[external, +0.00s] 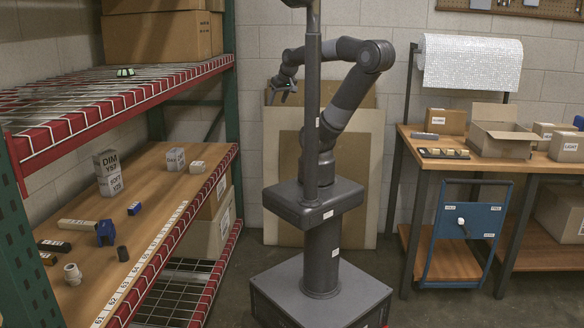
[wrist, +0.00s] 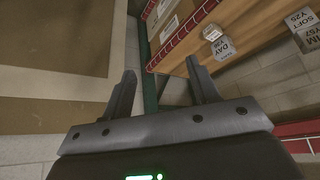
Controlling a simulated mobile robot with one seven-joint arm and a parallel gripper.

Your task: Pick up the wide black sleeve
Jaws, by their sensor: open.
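A short dark cylinder, which looks like the wide black sleeve (external: 122,253), stands on the wooden shelf board at the left, near the board's numbered front edge. It is small in the external view, so its opening cannot be made out. It does not show in the wrist view. My gripper (external: 284,88) is raised in front of the back wall, far to the right of the sleeve and above its shelf. In the wrist view my gripper (wrist: 161,72) is open, with nothing between its fingers.
On the shelf board (external: 150,228) a blue part (external: 106,232) and a pale ring-like part (external: 73,274) stand near the sleeve. Labelled boxes (external: 108,172) stand farther back. A wire upper shelf (external: 100,90) hangs above. A workbench (external: 490,158) stands at the right.

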